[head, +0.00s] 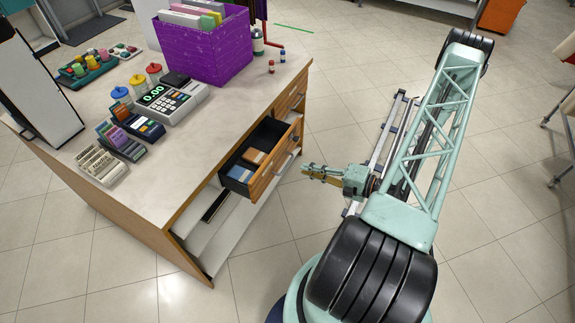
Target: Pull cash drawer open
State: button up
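The cash drawer (238,171) stands pulled out from the front of the wooden counter (183,205). It has a dark inside with bluish and tan contents, and a wooden front with a metal handle. My gripper (306,172) is just right of the drawer front, pointing left toward it. A narrow strip of floor shows between the fingertips and the handle, so they look apart. The fingers are small in this view, and I cannot tell how far they are parted. I see nothing held in them.
A cash register (168,101), a card terminal (140,125), a purple box of folders (205,50) and small bottles (271,66) stand on the counter. An open shelf (215,225) lies below the drawer. The tiled floor (500,225) right of my arm is clear.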

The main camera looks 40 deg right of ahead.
aim_at(288, 164)
jog(key=shift+b+x, duration=0.5)
jog(key=shift+x, duration=4.25)
jog(key=shift+c, duration=0.4)
grip_shut()
jog(key=shift+s, duration=0.1)
